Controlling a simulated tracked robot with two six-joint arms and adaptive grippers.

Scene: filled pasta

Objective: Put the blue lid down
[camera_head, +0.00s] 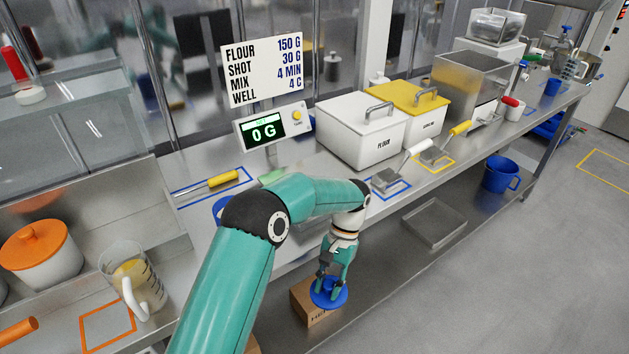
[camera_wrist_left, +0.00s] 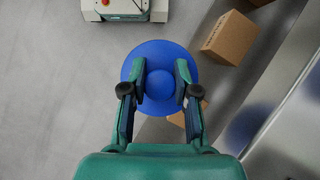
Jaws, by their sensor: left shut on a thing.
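The blue lid (camera_head: 328,293) is round, with a knob at its middle. My left gripper (camera_head: 331,277) is shut on the blue lid and holds it low, beside the front of the workbench. In the left wrist view the lid (camera_wrist_left: 160,52) lies between the two fingers of my left gripper (camera_wrist_left: 160,85), with its knob between the fingertips. In the head view a cardboard box (camera_head: 305,301) shows behind and below the lid. I cannot tell whether the lid touches it. My right gripper is not in view.
The steel bench holds a white flour bin (camera_head: 360,137), a yellow-lidded bin (camera_head: 412,112), a scale display (camera_head: 272,127) and a measuring jug (camera_head: 133,282). A blue mug (camera_head: 500,174) and a shallow metal tray (camera_head: 434,222) sit on the lower shelf. Bare floor is at the right.

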